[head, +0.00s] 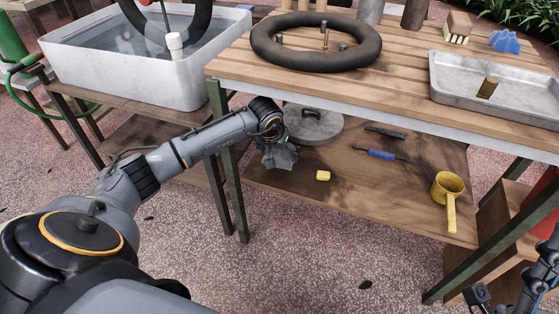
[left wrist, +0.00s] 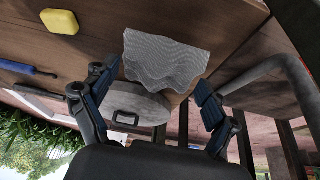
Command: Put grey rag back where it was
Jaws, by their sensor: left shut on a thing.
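The grey rag (head: 281,158) is a crumpled cloth at the end of my left arm, over the lower shelf of the workbench. My left gripper (head: 275,141) is shut on it. In the left wrist view the rag (left wrist: 165,62) shows between the two blue-padded fingers of the left gripper (left wrist: 155,95). Whether the rag touches the shelf (head: 345,205) is hard to tell. Part of my right gripper (head: 478,296) shows at the bottom right of the head view, far from the rag; its fingers are unclear.
A round grey lid with a handle (head: 325,127) lies behind the rag. A yellow sponge (head: 323,175), a blue-handled tool (head: 381,154) and a yellow dipper (head: 447,188) lie to the right. The tabletop above holds a black tyre (head: 316,61) and metal tray (head: 443,88). A bench leg (head: 232,175) stands left.

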